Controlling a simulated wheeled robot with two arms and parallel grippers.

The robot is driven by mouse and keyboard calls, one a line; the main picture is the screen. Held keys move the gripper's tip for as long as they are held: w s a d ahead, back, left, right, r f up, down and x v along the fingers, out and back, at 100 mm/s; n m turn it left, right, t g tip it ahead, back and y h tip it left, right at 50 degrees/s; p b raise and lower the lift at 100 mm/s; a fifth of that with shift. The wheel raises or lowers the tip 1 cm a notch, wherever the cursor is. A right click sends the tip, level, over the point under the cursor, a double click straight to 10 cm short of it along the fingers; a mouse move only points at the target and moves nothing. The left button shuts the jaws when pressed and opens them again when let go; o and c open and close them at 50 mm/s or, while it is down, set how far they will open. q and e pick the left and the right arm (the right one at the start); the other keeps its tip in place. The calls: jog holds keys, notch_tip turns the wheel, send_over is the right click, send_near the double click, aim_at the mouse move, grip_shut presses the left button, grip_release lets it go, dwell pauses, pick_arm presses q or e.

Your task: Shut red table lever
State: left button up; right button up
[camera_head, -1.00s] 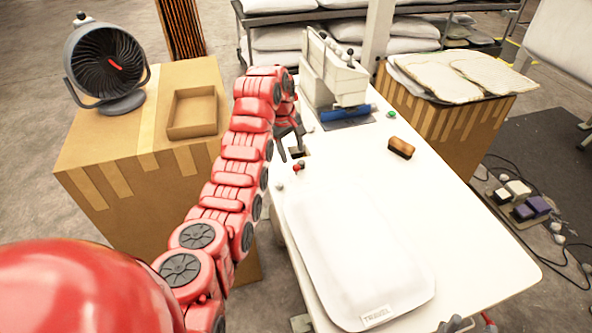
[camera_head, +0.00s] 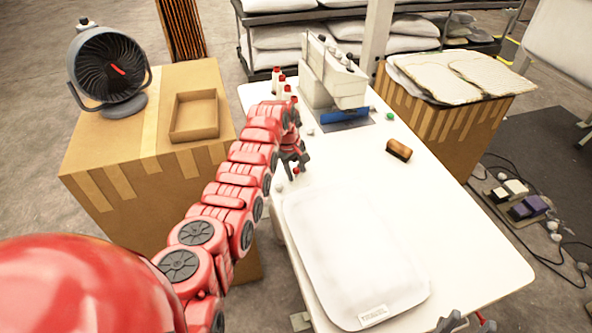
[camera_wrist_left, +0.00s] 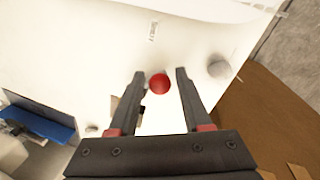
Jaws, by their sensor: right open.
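The red lever knob (camera_head: 296,170) is at the left edge of the white table (camera_head: 480,235), partly hidden by my left gripper (camera_head: 296,164). In the left wrist view the round red knob (camera_wrist_left: 159,84) shows between the two spread fingers of my left gripper (camera_wrist_left: 160,74), with gaps on both sides. Its stem is hidden below the knob. The left gripper is open and empty. My right gripper (camera_head: 467,323) is open at the bottom edge of the head view, away from the lever.
A white pillow (camera_head: 355,255) lies on the table close to the lever. A sewing machine (camera_head: 335,80) and a brown brush (camera_head: 399,149) are farther back. A grey ball knob (camera_wrist_left: 219,68) is right of the fingers. A cardboard box with a fan (camera_head: 107,68) stands left.

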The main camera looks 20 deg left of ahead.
pick_arm(q)
grip_shut()
jog(key=shift+a+r, duration=0.1)
jog(key=shift+a, duration=0.05)
dwell(1.0)
